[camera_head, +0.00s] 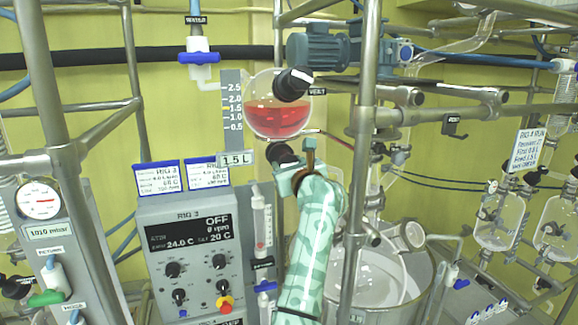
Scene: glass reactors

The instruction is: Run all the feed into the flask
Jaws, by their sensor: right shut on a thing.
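The feed vessel (262,92) is a round glass bulb with red liquid (275,120) filling about its lower half, beside a scale (232,100); the surface stands near the 1.5 to 2.0 marks. A black vent knob (293,84), labelled VENT, sits on its front. Below the bulb is a black valve knob (281,152). My right gripper (290,172) is shut at this lower knob, with the fingers partly hidden by the hand. The large glass flask (378,278) stands in a steel pot at lower right, partly behind a post. My left gripper is not in view.
A control box (190,255) reading OFF, 24.0 C and 20 C stands left of my arm. A steel post (361,150) rises close to my arm's right. A pressure gauge (40,200) is at far left. More glass vessels (500,215) hang at right.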

